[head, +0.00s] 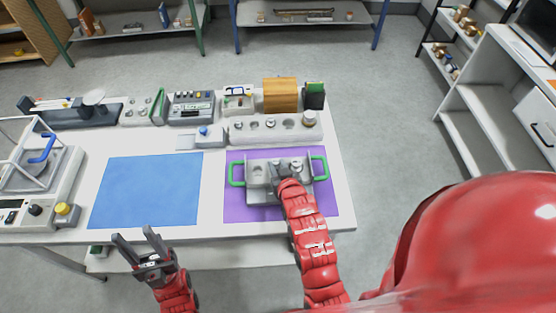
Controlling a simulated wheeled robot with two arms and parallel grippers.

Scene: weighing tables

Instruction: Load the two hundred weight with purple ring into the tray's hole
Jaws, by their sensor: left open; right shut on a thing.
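The grey tray (254,192) with green handles at both ends lies on the purple mat (238,212). My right gripper (282,174) is over the middle of the tray, shut on what seems to be a small metal weight. The gripper hides most of it, and I cannot make out a purple ring or whether the weight sits in a hole. Another small metal piece (297,166) shows in the tray just right of the gripper. My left gripper (135,245) is open and empty in front of the table's front edge, below the blue mat.
A white block with round holes (240,133) holding several metal weights stands behind the tray. The blue mat (150,190) is bare. A balance with a glass frame (50,185) stands at the left. A wooden box (280,95) and instruments line the table's back.

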